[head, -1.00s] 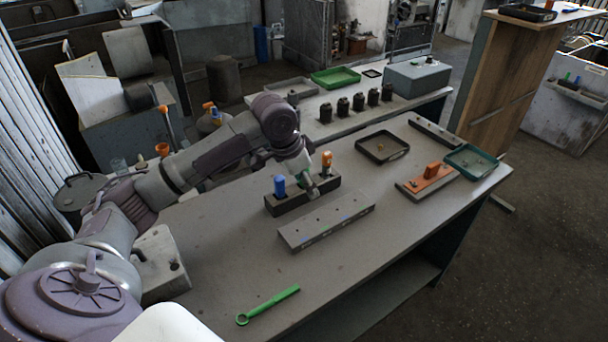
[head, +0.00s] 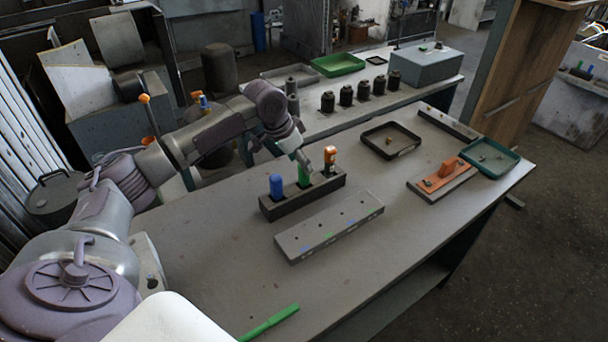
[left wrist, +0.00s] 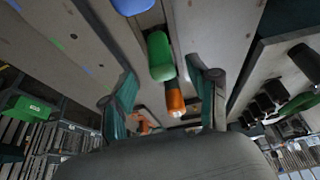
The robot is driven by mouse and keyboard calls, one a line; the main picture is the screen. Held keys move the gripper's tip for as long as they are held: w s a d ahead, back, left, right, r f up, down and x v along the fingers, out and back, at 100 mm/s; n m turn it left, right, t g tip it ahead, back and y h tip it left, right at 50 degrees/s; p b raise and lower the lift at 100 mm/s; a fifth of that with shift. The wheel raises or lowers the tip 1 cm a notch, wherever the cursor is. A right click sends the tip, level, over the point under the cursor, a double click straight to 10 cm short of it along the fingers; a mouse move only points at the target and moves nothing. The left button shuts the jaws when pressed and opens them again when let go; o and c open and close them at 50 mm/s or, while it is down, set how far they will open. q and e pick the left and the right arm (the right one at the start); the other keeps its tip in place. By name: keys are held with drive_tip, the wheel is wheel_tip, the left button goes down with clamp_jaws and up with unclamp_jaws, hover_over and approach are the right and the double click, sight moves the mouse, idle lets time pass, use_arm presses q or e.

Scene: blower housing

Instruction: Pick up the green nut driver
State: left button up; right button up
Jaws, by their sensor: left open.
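The green nut driver (head: 304,176) stands upright in the dark holder block (head: 268,210), between the blue driver (head: 276,186) and the orange driver (head: 330,158). My left gripper (head: 302,162) is at the top of the green handle, pointing down at it. In the left wrist view, the green handle (left wrist: 160,57) lies between the two spread fingers (left wrist: 163,78), with a gap on both sides. The blue handle (left wrist: 132,5) is at the top edge and the orange one (left wrist: 175,101) is beyond the green. My right gripper is not in view.
A grey strip with holes (head: 330,228) lies in front of the holder. A green wrench-like tool (head: 270,322) lies at the near edge. A dark tray (head: 391,141), an orange-handled fixture (head: 443,179) and a green tray (head: 487,158) are to the right. The bench's left front is clear.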

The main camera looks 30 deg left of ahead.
sight(304, 181)
use_arm(q)
drive_tip(key=shift+w+d+f+p, duration=0.1)
drive_tip(key=shift+w+f+p, duration=0.05)
drive_tip(key=shift+f+p, duration=0.45)
drive_tip(key=x, duration=0.3)
drive_tip(key=shift+w+f, duration=0.15)
drive_tip(key=shift+f, duration=0.3)
drive_tip(key=c, duration=0.5)
clamp_jaws()
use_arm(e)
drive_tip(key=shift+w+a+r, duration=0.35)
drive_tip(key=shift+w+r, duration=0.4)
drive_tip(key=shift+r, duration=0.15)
